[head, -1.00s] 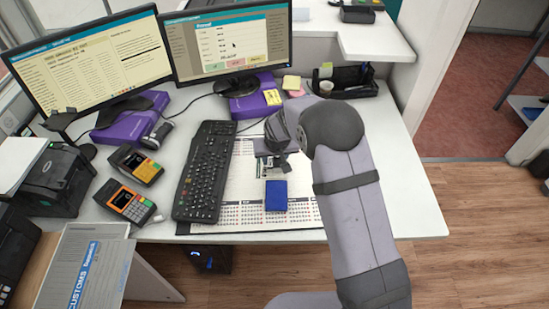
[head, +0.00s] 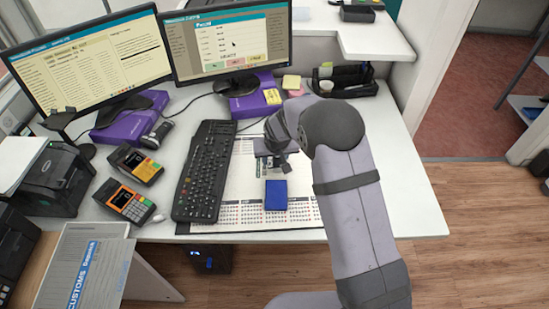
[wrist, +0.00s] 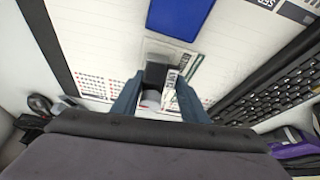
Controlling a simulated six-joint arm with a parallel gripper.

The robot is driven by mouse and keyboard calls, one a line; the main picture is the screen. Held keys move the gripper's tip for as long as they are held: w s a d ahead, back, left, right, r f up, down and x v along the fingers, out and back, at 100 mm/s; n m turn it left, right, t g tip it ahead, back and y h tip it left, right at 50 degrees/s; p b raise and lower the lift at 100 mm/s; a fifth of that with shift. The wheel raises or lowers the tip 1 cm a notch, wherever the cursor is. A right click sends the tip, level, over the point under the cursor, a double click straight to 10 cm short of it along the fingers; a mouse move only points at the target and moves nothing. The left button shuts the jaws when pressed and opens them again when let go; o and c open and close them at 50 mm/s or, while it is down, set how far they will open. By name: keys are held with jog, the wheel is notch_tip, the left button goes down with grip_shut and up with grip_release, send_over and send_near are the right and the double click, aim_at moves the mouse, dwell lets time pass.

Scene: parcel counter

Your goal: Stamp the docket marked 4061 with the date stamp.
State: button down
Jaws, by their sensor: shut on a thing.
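My gripper (wrist: 156,98) is shut on a small dark block with a paler round end, which I take to be the date stamp (wrist: 155,74). In the head view my gripper (head: 276,149) is over the desk mat, just beyond the blue pad (head: 276,195). The pad also shows at the top of the wrist view (wrist: 180,16). A printed slip, probably a docket (wrist: 187,66), lies beside and partly behind the stamp. Its number is too small to read, so I cannot tell if it is 4061. I cannot tell whether the stamp touches paper.
The keyboard (head: 205,172) lies left of the calendar mat (head: 240,214). Two card terminals (head: 131,204) and a printer (head: 57,180) stand further left. Two monitors (head: 228,45) and a black organiser (head: 344,82) stand at the back. The counter right of my arm is clear.

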jog(key=shift+f, duration=0.35)
dwell(0.4)
jog(key=shift+r, duration=0.15)
jog(key=shift+r+p, duration=1.9)
jog(key=shift+r, duration=1.05)
jog(key=shift+d, duration=0.1)
